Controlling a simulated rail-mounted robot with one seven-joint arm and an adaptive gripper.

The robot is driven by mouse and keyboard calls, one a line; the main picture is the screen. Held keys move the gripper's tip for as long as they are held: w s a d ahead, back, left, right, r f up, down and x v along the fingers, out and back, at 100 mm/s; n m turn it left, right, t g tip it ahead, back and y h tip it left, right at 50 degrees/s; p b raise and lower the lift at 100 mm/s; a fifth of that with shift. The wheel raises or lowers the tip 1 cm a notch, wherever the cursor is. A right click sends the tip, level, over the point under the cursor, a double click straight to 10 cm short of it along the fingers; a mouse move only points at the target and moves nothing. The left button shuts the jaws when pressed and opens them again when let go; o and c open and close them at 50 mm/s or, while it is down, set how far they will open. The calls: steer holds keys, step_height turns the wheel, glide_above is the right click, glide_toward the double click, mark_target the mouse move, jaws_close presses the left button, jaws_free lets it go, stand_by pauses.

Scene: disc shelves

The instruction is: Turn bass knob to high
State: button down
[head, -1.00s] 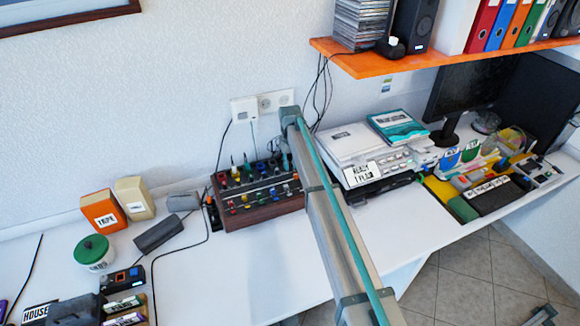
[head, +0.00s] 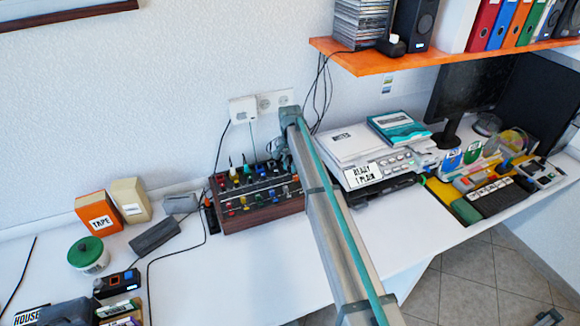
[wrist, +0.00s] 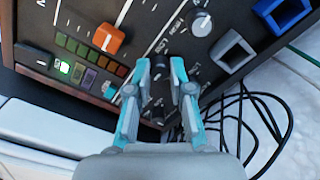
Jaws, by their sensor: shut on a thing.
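The control box (head: 265,215), with a wooden side and rows of coloured knobs, stands on the white desk against the wall. In the wrist view, its black panel (wrist: 130,50) fills the upper part. My gripper (wrist: 163,68) is at the panel with its teal-and-grey fingers closed around a small dark knob (wrist: 159,74). The fingers partly hide this knob, and its pointer cannot be made out. White lettering near it is tilted and blurred, so I cannot confirm the bass label. In the head view, my arm hides the gripper and the box's right end.
A white-grey knob (wrist: 201,22), an orange knob (wrist: 107,38) and a blue square-topped knob (wrist: 282,14) are close to the fingers. Black cables (wrist: 245,115) lie beside the box. A white machine (head: 352,150) stands to its right. The desk in front is clear.

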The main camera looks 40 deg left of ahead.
mark_target(290, 167)
steer(key=shift+m, duration=0.8)
steer(key=c, duration=1)
jaws_free()
steer(key=shift+c, duration=0.2)
steer(key=shift+r, duration=0.1)
step_height(290, 167, up, 12)
